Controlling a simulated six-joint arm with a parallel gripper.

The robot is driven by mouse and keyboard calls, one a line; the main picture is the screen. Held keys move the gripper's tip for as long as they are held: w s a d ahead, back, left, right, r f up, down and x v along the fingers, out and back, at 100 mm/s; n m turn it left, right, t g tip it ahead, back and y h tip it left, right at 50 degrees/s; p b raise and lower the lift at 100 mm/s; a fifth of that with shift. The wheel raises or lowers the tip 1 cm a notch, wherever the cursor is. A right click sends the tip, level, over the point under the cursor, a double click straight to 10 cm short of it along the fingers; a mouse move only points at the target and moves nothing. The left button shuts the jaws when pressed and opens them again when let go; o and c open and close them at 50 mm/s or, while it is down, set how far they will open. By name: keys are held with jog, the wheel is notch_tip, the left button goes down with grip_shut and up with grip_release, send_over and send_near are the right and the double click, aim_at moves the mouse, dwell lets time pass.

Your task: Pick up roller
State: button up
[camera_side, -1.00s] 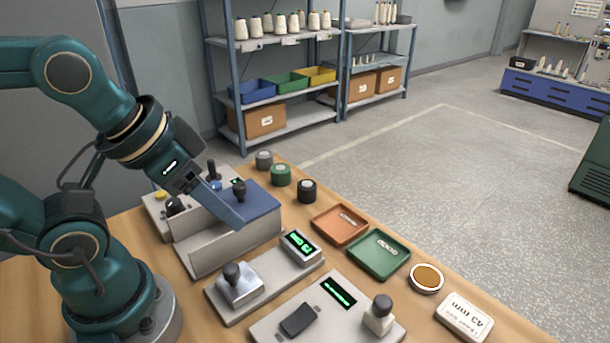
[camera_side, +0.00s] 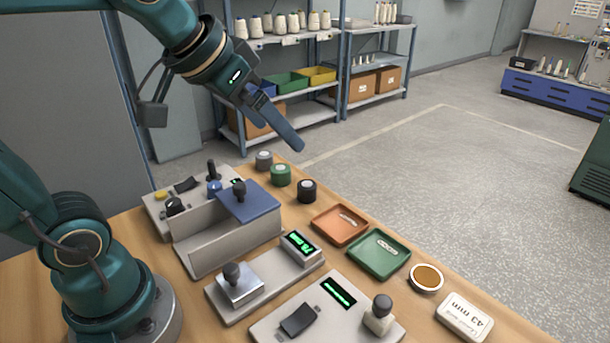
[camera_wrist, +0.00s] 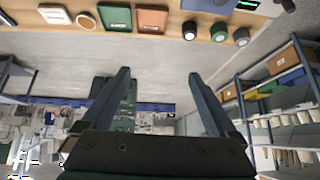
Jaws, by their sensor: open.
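Three short cylinders stand in a row along the table's back edge in the side view: a grey one (camera_side: 264,159), a green one (camera_side: 280,174) and a black one (camera_side: 307,190). I cannot tell which of them is the roller. The wrist view shows the black (camera_wrist: 190,30), green (camera_wrist: 220,31) and grey (camera_wrist: 241,36) cylinders near its top edge. My gripper (camera_side: 288,140) is raised above and beyond this row, tilted out past the table edge. In the wrist view its two fingers (camera_wrist: 160,74) are spread wide with nothing between them.
A grey box with a blue lid (camera_side: 262,197) stands left of the row. An orange tray (camera_side: 322,237), a green tray (camera_side: 366,265), a round dish (camera_side: 427,278) and a "43 mm" card (camera_side: 465,316) lie to the right. Shelves (camera_side: 262,95) stand behind, across the floor.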

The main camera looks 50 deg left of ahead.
jog(key=w+a+n, duration=0.1)
jog(key=w+a, duration=0.5)
jog(key=w, duration=0.3)
jog(key=n+g+y, duration=0.2)
jog(key=n+g, duration=0.1)
jog(key=n, duration=0.2)
send_over(263, 154)
jog(key=s+d, duration=0.1)
jog(key=s, duration=0.1)
jog(key=f, duration=1.6)
jog(key=shift+w+d+f, duration=0.1)
jog(key=shift+d+f, duration=0.1)
jog(key=shift+f, duration=0.15)
jog(key=shift+a+f+g, duration=0.15)
jog(key=shift+f+g, duration=0.05)
jog(key=shift+g, duration=0.1)
jog(key=shift+x, duration=2.25)
